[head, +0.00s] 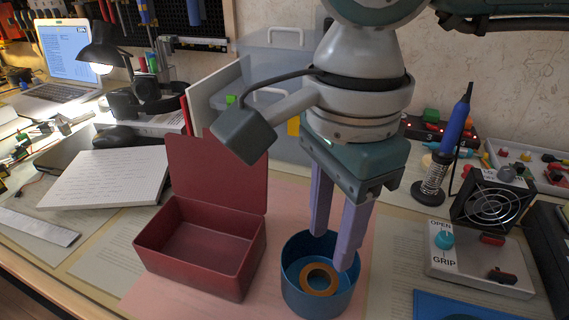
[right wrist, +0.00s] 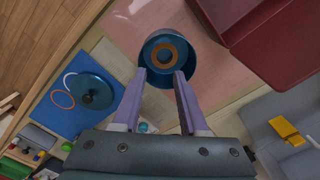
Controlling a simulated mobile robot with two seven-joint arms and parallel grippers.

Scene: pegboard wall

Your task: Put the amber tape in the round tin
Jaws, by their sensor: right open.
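The amber tape (head: 320,293), an orange-brown ring, lies inside the blue round tin (head: 303,304), on its floor. In the right wrist view the tape (right wrist: 184,51) shows inside the tin (right wrist: 207,72) too. My right gripper (head: 331,250) is open and empty. Its two purple fingers point down, with their tips over or just inside the tin's mouth, above the tape. In the right wrist view the fingertips (right wrist: 160,77) stand apart at the tin's near side. My left gripper is not in view.
An open red box (head: 195,255) stands left of the tin on a pink mat (head: 283,215). A soldering iron in its stand (head: 430,190) and a grey switch box (head: 470,270) are to the right. A blue mat (right wrist: 65,115) holds a dark round lid (right wrist: 95,91).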

